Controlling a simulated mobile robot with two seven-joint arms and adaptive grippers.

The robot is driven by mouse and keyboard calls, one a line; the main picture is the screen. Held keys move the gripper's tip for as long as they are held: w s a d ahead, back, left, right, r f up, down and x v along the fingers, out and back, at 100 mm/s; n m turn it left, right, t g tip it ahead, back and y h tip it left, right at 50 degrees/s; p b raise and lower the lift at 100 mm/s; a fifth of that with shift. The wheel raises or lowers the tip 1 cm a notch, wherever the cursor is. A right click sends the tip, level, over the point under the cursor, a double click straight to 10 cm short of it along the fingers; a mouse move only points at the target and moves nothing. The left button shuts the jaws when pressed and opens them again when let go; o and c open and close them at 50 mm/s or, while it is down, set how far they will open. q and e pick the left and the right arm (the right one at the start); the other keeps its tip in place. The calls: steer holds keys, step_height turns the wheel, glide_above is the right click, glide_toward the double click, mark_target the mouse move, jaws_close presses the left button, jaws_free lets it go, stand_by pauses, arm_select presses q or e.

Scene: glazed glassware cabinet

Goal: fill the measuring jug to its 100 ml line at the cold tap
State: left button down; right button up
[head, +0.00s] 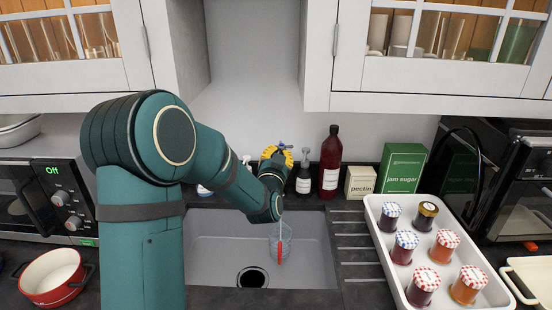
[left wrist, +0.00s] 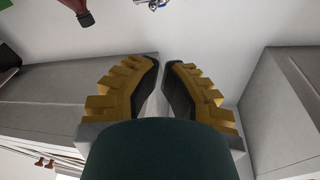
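The clear measuring jug (head: 287,232) with a red strip stands in the sink (head: 215,240), just below my left wrist and to the right of the drain. I cannot make out its water level or its 100 ml line. My left gripper (head: 275,153) is over the back of the sink, at the tap. Its yellow fingers (left wrist: 163,62) have a narrow gap between the tips, with nothing seen in it. A blue and metal part of the tap (left wrist: 153,4) shows beyond the fingertips in the left wrist view. My arm hides most of the tap. My right gripper is out of view.
A dark soap bottle (head: 304,180), a red-brown bottle (head: 330,162), a pectin box (head: 360,182) and a jam sugar box (head: 402,168) stand behind the sink. A white tray (head: 382,250) with several jars is at right; a red pot (head: 52,277) is at left. Wall cabinets hang above.

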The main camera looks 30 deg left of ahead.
arm_select(q)
steer(key=s+a+r+m+h+p, duration=0.1)
steer(key=s+a+m+h+p, duration=0.3)
steer(key=m, duration=0.6)
steer(key=m+g+h+p, duration=0.2)
steer(key=m+h, duration=0.4)
steer(key=m, duration=0.3)
glide_toward(282, 149)
steer(key=a+f+p+x, duration=0.1)
steer(key=p+x, duration=0.1)
steer(key=x, duration=0.5)
steer(key=shift+w+d, duration=0.2)
steer(key=shift+w, duration=0.15)
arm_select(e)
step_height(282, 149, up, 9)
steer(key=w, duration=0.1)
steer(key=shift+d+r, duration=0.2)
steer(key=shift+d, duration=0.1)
arm_select(q)
steer(key=b, duration=0.2)
steer(key=a+b, duration=0.1)
steer(key=b, duration=0.2)
steer(key=shift+w+a+f, duration=0.15)
steer(key=shift+w+a, duration=0.05)
steer(key=shift+w, duration=0.15)
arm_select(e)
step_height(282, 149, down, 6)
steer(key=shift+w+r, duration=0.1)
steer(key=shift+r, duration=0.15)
